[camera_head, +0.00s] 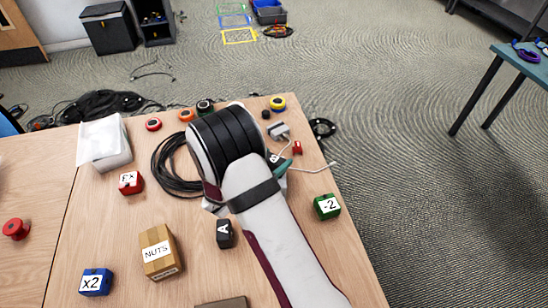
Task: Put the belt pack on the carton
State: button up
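The carton (160,251) is a small brown cardboard box marked NUTS, standing upright on the wooden table at the lower left. Its top looks bare. A small black box marked A (225,234), which looks like the belt pack, stands on the table to the right of the carton, close to my forearm's left side. My arm reaches up the picture from the lower right, and its black-banded wrist is beyond both boxes, over the coiled black cable. The wrist hides my gripper's fingers, so I cannot see whether they hold anything.
A red cube (131,183), a blue cube (95,282) and a green cube (327,206) stand around the table. A white bin (104,146) is at the back left. Black cable (172,170) lies coiled beside my wrist. Bare wood lies between carton and red cube.

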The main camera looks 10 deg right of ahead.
jog(key=shift+o, duration=1.3)
